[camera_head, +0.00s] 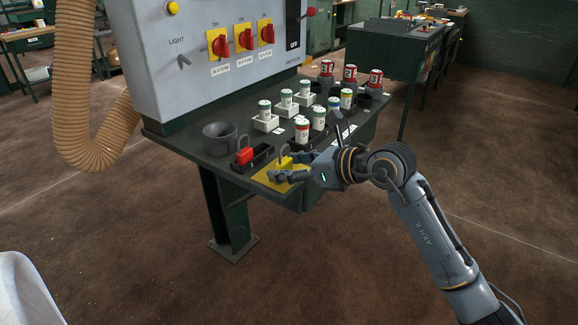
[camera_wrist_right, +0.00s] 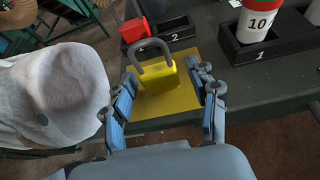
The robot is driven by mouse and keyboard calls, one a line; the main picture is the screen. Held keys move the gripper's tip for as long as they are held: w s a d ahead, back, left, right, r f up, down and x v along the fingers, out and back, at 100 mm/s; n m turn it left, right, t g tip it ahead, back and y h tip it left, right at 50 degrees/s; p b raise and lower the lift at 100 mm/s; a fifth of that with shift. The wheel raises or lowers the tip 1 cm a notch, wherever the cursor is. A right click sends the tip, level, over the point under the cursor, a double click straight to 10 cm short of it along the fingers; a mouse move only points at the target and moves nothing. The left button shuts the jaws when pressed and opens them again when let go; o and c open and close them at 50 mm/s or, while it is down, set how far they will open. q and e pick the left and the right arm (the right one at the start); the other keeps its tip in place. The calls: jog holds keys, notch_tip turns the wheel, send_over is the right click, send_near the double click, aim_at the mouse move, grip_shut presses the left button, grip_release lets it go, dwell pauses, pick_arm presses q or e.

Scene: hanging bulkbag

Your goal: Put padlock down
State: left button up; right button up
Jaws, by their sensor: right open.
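A yellow padlock (camera_head: 285,163) stands upright on a yellow square mat (camera_head: 270,184) at the near edge of the dark table. In the wrist view the same padlock (camera_wrist_right: 159,82) shows with its grey shackle up, on the yellow mat (camera_wrist_right: 178,101). My right gripper (camera_head: 282,173) is at the padlock; in the wrist view its two fingers (camera_wrist_right: 166,92) are spread on either side with gaps between them and the padlock. A red padlock (camera_head: 244,156) sits in a black holder just left of the mat. My left gripper is not in view.
Black holders, one marked 2 (camera_wrist_right: 174,36), and a container marked 10 (camera_wrist_right: 258,20) are close behind the mat. Several white and red containers (camera_head: 302,130) and a dark round cup (camera_head: 220,139) occupy the table.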

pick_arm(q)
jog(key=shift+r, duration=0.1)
pick_arm(e)
jog(key=shift+r, duration=0.1)
jog(key=shift+s+d+r, duration=0.1)
jog(key=shift+d+r, duration=0.05)
jog(key=shift+d, duration=0.15)
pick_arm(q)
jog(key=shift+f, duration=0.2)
pick_arm(e)
jog(key=v, duration=1.1)
jog(key=shift+s+d, duration=0.15)
jog(key=shift+s, duration=0.05)
